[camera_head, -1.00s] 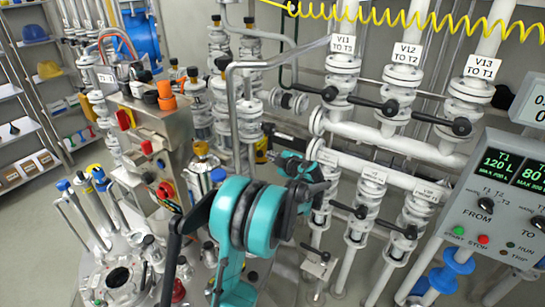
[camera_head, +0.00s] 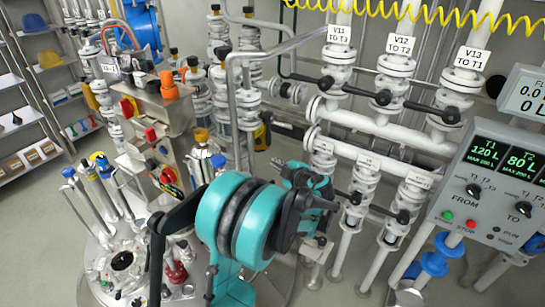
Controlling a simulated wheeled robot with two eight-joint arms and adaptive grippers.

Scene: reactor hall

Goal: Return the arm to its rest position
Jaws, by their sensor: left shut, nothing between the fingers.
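My left arm, teal with black joint rings (camera_head: 240,222), rises from the bottom middle of the head view in front of the pipework. Its far end bends back toward the valve columns. My left gripper (camera_head: 318,203) is a small dark shape there, partly hidden behind the arm's own joints. It is shut and holds nothing. It overlaps the lower valves in the picture; I cannot tell how far it is from them. My right gripper is not in view.
The labelled valves V11 (camera_head: 338,72), V12 (camera_head: 393,88) and V13 (camera_head: 462,92) stand behind. A control panel (camera_head: 495,190) is at right. A box with coloured buttons (camera_head: 152,125) and a round steel vessel top (camera_head: 105,265) are at left. Shelves (camera_head: 25,80) stand far left.

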